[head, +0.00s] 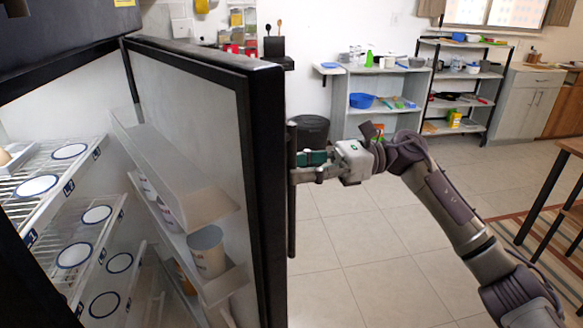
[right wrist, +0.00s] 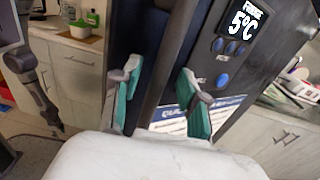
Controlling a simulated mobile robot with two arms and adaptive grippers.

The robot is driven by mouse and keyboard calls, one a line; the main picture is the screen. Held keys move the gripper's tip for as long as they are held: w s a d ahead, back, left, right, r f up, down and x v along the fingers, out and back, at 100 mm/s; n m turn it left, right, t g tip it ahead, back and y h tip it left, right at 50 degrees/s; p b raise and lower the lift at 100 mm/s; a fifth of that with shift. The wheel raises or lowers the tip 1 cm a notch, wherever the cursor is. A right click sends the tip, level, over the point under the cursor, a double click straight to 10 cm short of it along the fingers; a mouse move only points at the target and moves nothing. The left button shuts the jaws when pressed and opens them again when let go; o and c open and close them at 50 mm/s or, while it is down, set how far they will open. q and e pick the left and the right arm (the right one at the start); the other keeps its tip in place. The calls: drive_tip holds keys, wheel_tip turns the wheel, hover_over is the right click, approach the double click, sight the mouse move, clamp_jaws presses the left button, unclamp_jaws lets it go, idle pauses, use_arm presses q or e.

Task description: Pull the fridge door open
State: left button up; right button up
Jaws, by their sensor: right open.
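The fridge door (head: 258,150) stands open, swung out so that its inner shelves face left in the head view. Its dark vertical handle (head: 291,225) is on the door's outer face. My right gripper (head: 305,165) is at the upper part of the handle. In the right wrist view its two green-padded fingers (right wrist: 160,98) are open, one on each side of the handle (right wrist: 172,50), with gaps beside the bar. Part of the fingers is hidden by the door edge in the head view.
Inside the fridge are wire shelves (head: 85,205) with labelled round spots, and a white cup (head: 206,250) in a door rack. The tiled floor (head: 370,240) right of the door is clear. A black bin (head: 309,130) and shelving stand behind; a wooden table (head: 545,190) stands at right.

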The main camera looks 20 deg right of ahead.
drive_tip(key=d, duration=1)
drive_tip(key=shift+s+d, duration=0.2)
drive_tip(key=shift+d, duration=0.05)
drive_tip(key=shift+c, duration=0.3)
